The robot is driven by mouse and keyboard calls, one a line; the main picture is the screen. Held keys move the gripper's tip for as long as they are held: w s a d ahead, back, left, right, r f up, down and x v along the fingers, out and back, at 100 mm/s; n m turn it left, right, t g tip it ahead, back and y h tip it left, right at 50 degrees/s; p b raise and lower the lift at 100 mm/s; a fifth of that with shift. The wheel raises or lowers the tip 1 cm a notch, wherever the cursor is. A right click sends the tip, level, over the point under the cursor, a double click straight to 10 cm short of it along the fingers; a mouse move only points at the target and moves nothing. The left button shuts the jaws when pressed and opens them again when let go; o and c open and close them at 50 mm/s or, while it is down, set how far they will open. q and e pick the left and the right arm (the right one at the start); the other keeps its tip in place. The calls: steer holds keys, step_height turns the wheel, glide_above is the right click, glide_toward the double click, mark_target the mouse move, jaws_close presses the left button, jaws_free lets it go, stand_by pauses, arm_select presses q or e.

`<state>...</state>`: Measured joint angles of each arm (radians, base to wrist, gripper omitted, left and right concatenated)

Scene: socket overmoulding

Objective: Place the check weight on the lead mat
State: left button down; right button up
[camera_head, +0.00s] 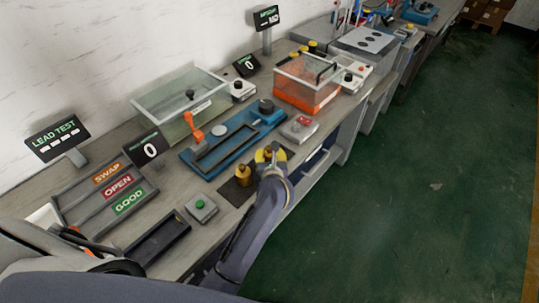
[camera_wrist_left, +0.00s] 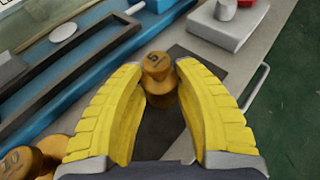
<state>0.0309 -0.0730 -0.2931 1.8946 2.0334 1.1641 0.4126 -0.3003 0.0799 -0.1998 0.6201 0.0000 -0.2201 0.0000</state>
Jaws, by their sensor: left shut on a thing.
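A brass check weight marked 5 (camera_wrist_left: 157,72) stands between the yellow fingers of my left gripper (camera_wrist_left: 160,70), which is shut on it. In the head view my left gripper (camera_head: 268,154) is at the bench's front part, and its fingers partly hide the weight. A dark flat mat (camera_wrist_left: 160,135) lies below the weight; I cannot tell whether the weight touches it. The dark surface also shows in the head view (camera_head: 232,194). I see no label naming it the lead mat. Another brass weight (camera_head: 243,175), to the left, shows beside a weight marked 10 (camera_wrist_left: 18,162) in the wrist view.
A blue fixture (camera_head: 205,165) lies behind the gripper. A grey box with a red button (camera_head: 300,127) is to the right, and a green-button box (camera_head: 201,207) to the left. An open black tray (camera_head: 160,240) lies near the front edge. An orange bin (camera_head: 305,90) stands farther back.

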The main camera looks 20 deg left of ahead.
arm_select(q)
steer(key=shift+f, duration=0.1)
stand_by(0.3)
steer(key=c, duration=1)
jaws_free()
steer(key=shift+f, duration=0.1)
steer(key=shift+o, duration=0.2)
steer(key=shift+r, duration=0.2)
steer(key=v, duration=1.2)
